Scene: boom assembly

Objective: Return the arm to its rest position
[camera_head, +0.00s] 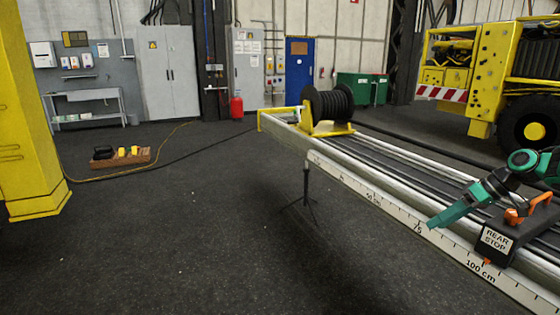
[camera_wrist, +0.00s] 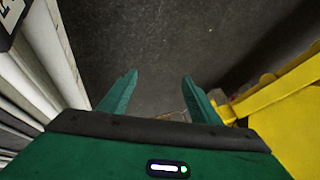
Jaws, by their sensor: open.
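My green gripper (camera_head: 435,221) is at the right in the head view, over or just in front of the boom's near edge, left of the rear stop. The black rear stop (camera_head: 497,239), with an orange lever, sits on the boom (camera_head: 395,203) short of the 100 cm mark and apart from the fingers. A corner of a dark block with a white label (camera_wrist: 8,14) shows at the wrist view's top left.
A cable reel (camera_head: 330,104) stands on the boom's far end. Pale rails (camera_wrist: 62,50) lie left in the wrist view and a yellow structure (camera_wrist: 290,115) lies right. A yellow column (camera_head: 30,120) and a wooden tray (camera_head: 122,160) are at left.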

